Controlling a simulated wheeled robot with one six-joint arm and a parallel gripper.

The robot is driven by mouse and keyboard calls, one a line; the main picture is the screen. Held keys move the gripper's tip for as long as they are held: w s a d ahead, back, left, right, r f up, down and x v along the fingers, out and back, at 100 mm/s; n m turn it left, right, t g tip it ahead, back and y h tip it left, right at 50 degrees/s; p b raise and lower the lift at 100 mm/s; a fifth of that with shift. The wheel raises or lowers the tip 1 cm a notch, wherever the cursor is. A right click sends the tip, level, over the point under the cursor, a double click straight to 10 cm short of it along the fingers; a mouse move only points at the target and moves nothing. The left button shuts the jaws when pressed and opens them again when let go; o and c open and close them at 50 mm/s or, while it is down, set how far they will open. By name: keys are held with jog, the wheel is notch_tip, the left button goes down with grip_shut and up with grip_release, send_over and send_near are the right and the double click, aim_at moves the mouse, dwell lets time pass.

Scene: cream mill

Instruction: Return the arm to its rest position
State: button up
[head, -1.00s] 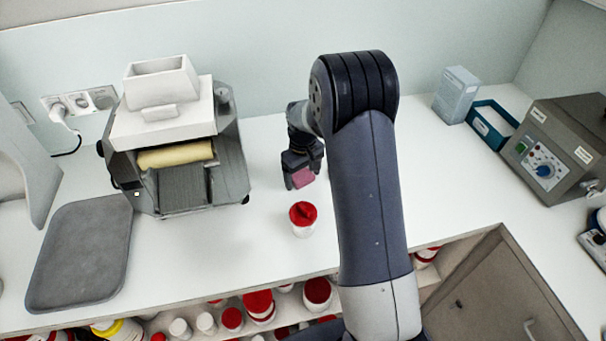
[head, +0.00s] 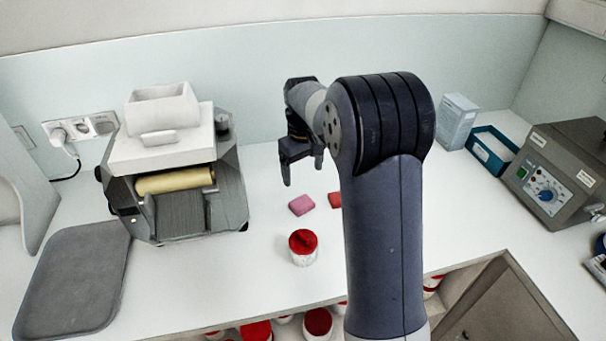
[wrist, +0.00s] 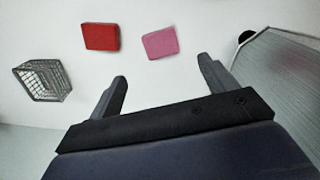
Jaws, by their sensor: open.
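My gripper (head: 303,170) is open and empty, raised above the white counter to the right of the mill in the head view. Its two fingers (wrist: 163,85) are spread apart in the wrist view. A pink block (head: 301,204) lies on the counter below the gripper, apart from it; it also shows in the wrist view (wrist: 160,43). A red block (head: 335,200) lies just right of the pink one, partly hidden by my arm in the head view; the wrist view shows it whole (wrist: 101,37).
A red-lidded white jar (head: 303,247) stands in front of the blocks. The mill (head: 165,150) stands left, with a grey mat (head: 75,275) beside it. A teal tray (head: 492,150) and grey control box (head: 558,172) are at right. A wire basket (wrist: 43,81) shows in the wrist view.

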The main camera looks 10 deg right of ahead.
aim_at(303, 204)
jog(key=shift+f, duration=0.15)
notch_tip(303, 204, down, 12)
jog(key=shift+f+p, duration=0.15)
jog(key=shift+p, duration=0.55)
notch_tip(303, 204, up, 2)
jog(key=shift+r, duration=0.75)
